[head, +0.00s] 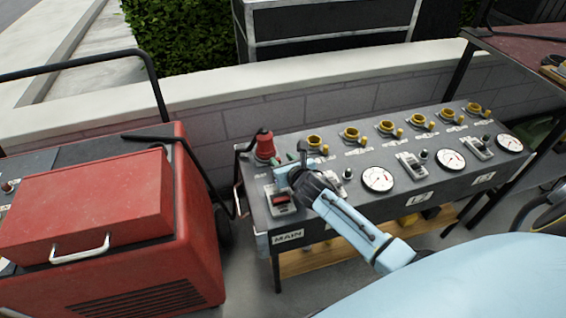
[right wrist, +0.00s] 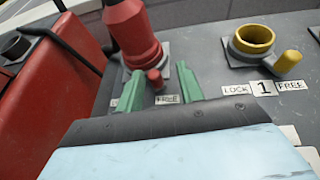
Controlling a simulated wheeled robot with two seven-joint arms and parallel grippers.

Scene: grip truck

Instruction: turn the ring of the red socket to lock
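The red socket (head: 265,153) sits at the panel's left end with a red plug upright in it. In the right wrist view, the socket's red ring (right wrist: 146,56) carries a small red knob (right wrist: 155,79), which points toward the near side, closer to the FREE label (right wrist: 167,99). My right gripper (right wrist: 158,68) is open, with one green finger on each side of the knob; I cannot tell if either touches it. In the head view, my right gripper (head: 288,157) is over the panel's left end, by the red socket. My left gripper is not in view.
Several yellow sockets (head: 351,134) with knobs run along the panel's back, and gauges (head: 378,179) and switches line its front. A red generator (head: 90,215) with a black bar frame stands to the left. A low wall (head: 220,87) runs behind.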

